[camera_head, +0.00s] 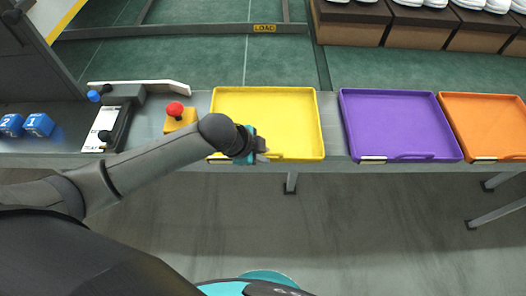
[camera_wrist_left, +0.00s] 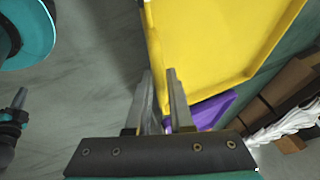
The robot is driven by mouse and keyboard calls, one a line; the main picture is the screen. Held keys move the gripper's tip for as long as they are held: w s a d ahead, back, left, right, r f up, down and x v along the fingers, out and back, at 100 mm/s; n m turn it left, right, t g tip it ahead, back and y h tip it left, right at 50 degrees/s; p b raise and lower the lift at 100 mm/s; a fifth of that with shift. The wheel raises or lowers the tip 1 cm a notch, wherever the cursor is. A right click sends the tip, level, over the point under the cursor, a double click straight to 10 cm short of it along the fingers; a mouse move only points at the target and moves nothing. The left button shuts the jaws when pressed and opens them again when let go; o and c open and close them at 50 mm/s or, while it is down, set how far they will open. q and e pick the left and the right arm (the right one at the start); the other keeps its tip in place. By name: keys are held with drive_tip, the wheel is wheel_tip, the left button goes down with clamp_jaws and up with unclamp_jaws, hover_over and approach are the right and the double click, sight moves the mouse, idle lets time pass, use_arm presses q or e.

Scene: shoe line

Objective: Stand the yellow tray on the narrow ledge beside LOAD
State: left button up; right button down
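The yellow tray (camera_head: 265,120) lies flat on the grey bench, with its handle on the front edge. My left gripper (camera_head: 264,152) is at that front edge, over the handle. In the left wrist view my left gripper (camera_wrist_left: 160,72) has its two fingers apart, with the yellow tray (camera_wrist_left: 210,40) behind and between them; I see no clear grip on the handle. The narrow grey ledge (camera_head: 160,32) runs across the back, with the yellow LOAD label (camera_head: 264,28) on it. What seems to be my right gripper (camera_wrist_left: 18,105) shows at the wrist view's left edge, its fingers unclear.
A purple tray (camera_head: 400,125) and an orange tray (camera_head: 487,125) lie right of the yellow one. A red button on a yellow box (camera_head: 180,118) stands close left. Blue cubes (camera_head: 38,124) lie far left. Brown shoe boxes (camera_head: 418,27) stand back right. Green floor lies behind the bench.

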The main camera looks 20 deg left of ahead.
use_arm(q)
drive_tip(key=o, duration=0.3)
drive_tip(key=shift+o, duration=0.2)
drive_tip(key=p+v, duration=0.3)
drive_tip(key=v, duration=0.9)
drive_tip(key=shift+r+p, duration=0.15)
drive_tip(key=shift+p, duration=0.2)
drive_tip(key=shift+d, duration=0.1)
